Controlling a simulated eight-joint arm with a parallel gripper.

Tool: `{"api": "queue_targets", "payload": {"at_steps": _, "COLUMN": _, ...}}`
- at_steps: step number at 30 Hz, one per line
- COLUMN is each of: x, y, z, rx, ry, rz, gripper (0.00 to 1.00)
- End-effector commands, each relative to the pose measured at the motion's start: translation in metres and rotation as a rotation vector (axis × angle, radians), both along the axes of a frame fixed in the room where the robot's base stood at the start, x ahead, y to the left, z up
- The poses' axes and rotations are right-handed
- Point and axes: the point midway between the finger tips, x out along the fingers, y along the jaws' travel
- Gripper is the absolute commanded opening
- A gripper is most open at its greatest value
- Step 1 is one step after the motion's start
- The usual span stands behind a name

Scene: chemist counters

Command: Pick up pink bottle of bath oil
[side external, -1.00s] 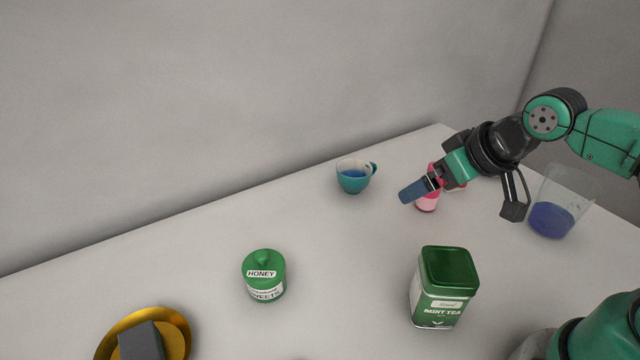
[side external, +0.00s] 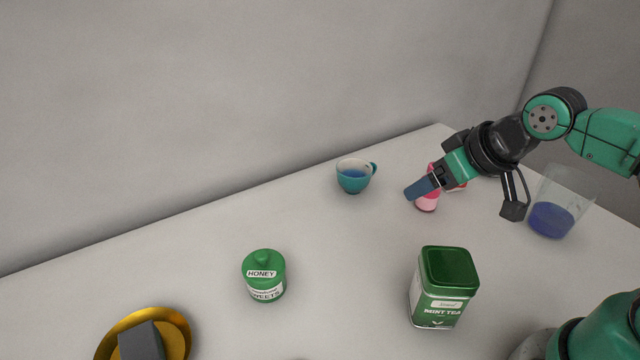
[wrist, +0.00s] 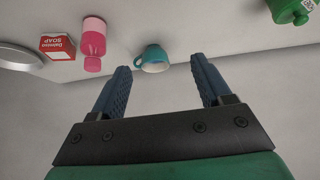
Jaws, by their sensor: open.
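The pink bottle (side external: 427,203) stands on the counter at the right in the side view, partly hidden behind my gripper (side external: 415,190). In the wrist view the bottle (wrist: 93,42) shows whole at the upper left, with a pale pink part and a darker pink part. My gripper (wrist: 162,85) is open, its two blue fingers apart with nothing between them. In the wrist view the bottle lies left of and beyond the left finger, apart from it.
A red and white soap box (wrist: 58,46) is beside the bottle. A teal cup (side external: 354,176) stands left of it. A glass of blue liquid (side external: 551,220) is to the right. A mint tea tin (side external: 443,287), a honey sweets jar (side external: 264,277) and a gold dish (side external: 183,322) stand nearer.

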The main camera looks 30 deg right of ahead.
Motion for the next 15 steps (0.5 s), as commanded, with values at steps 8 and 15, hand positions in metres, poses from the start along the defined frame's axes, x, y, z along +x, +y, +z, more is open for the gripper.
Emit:
{"api": "queue_targets", "payload": {"at_steps": 8, "x": 0.000, "y": 0.000, "z": 0.030, "rx": 0.000, "ry": 0.000, "rz": 0.000, "gripper": 0.71}}
{"api": "queue_targets", "payload": {"at_steps": 15, "x": 0.007, "y": -0.012, "z": 0.045, "rx": 0.033, "ry": 0.052, "rz": 0.032, "gripper": 0.71}}
